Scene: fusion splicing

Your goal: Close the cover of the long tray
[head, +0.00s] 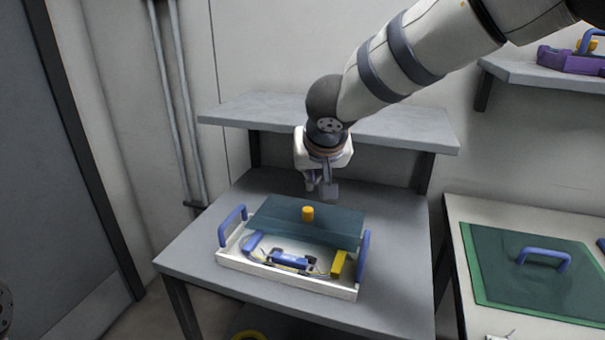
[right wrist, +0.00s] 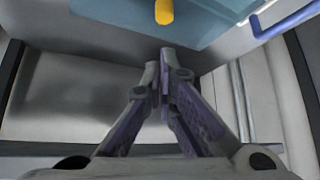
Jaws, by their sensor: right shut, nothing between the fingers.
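The long tray (head: 285,283) is white with blue handles at both ends and stands on the grey table. Its dark teal cover (head: 275,216) stands tilted up along the back side, with a yellow knob (head: 308,213) on it. The front of the tray is open and shows blue parts and a yellow block inside. My right gripper (head: 324,190) is shut and empty, above and just behind the cover. In the right wrist view the shut fingertips (right wrist: 167,55) point toward the cover (right wrist: 215,22) and its knob (right wrist: 164,12), apart from them. My left gripper is not in view.
A grey shelf (head: 400,128) runs along the table's back, behind my right arm. Another table with a green mat (head: 510,285) and blue handle (head: 544,258) stands at the right. The grey table (head: 200,252) is clear around the tray.

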